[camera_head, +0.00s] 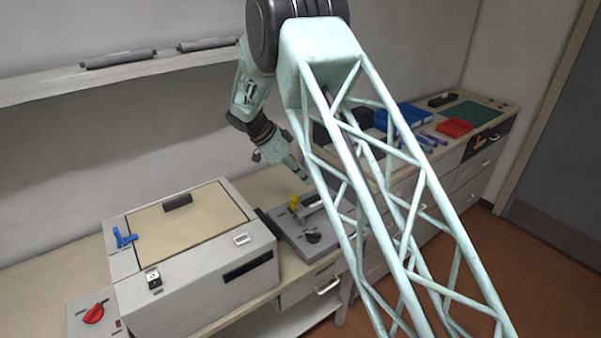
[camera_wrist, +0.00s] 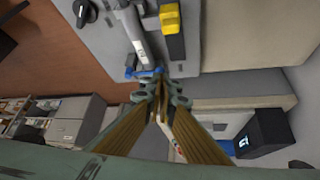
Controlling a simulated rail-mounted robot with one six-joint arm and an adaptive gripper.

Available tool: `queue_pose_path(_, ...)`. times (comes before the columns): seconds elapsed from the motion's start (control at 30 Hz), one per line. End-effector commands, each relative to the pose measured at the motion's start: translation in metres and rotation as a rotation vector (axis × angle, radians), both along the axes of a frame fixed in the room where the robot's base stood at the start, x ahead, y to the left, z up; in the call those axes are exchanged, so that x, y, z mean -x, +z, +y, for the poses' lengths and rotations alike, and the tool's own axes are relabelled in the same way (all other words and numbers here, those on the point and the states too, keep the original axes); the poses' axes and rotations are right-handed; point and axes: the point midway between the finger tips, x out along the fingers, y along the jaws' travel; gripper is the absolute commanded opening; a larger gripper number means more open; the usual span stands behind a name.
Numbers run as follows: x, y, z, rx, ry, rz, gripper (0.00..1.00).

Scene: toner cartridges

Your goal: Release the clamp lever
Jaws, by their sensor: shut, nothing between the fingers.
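A grey fixture plate (camera_head: 287,234) lies on the bench right of the big beige machine. It carries a yellow block (camera_head: 294,203) and a round black knob (camera_head: 313,237). In the wrist view the plate (camera_wrist: 112,42) also bears a silver bar (camera_wrist: 140,40) with a blue end piece (camera_wrist: 146,72), perhaps the clamp lever; I cannot tell for sure. The yellow block (camera_wrist: 170,19) sits on a dark strip beside it. My gripper (camera_wrist: 159,84) is shut and empty, its tips close to the blue piece in the picture; contact cannot be told. In the head view my gripper (camera_head: 302,174) is above the fixture.
The beige machine (camera_head: 205,280) has a blue lever (camera_head: 124,237) on its left side. A red knob (camera_head: 95,313) sits further left. A red tray (camera_head: 454,127), a blue bin (camera_head: 404,116) and a green mat (camera_head: 470,113) occupy the right bench. A shelf (camera_head: 130,70) runs along the wall.

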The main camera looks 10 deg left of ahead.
Motion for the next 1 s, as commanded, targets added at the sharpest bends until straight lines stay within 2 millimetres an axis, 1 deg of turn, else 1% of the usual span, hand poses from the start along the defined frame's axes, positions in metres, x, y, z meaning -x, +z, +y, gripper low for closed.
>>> queue_pose_path(0.03, -0.001, -0.006, -0.005, 0.002, 0.0, 0.002, 0.0)
queue_pose_path(0.2, -0.006, -0.023, -0.015, 0.001, 0.0, 0.001, 0.0)
queue_pose_path(0.43, -0.011, -0.041, -0.027, 0.001, 0.0, 0.001, 0.0)
queue_pose_path(0.63, -0.013, -0.047, -0.031, 0.0, 0.0, 0.0, 0.0)
queue_pose_path(1.0, -0.013, -0.048, -0.031, 0.0, 0.0, 0.0, 0.0)
